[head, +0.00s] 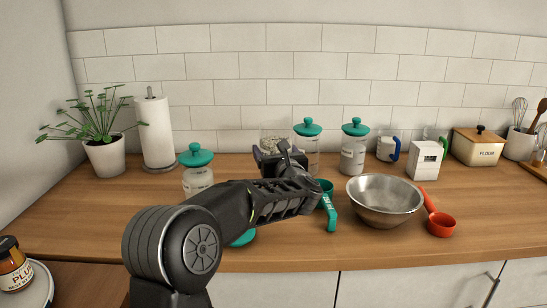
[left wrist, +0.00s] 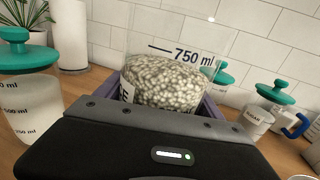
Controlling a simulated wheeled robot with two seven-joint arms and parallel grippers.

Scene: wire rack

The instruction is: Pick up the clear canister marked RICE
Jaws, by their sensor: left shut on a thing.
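My left gripper (head: 278,154) is shut on a clear canister (head: 274,143) of pale grains, with no lid visible on it. In the left wrist view this canister (left wrist: 165,82) stands between the purple jaws, with a 750 ml mark. Its label is mostly hidden; only a last letter or two shows, so I cannot read RICE on it. My arm hides its lower part in the head view, and I cannot tell whether it touches the counter. My right gripper is not in view.
Teal-lidded canisters stand at left (head: 198,178), behind (head: 311,150) and to the right (head: 353,155). A steel bowl (head: 384,205), teal measuring cup (head: 328,197) and red cup (head: 440,224) are at right. A teal object (head: 243,238) is partly under my arm.

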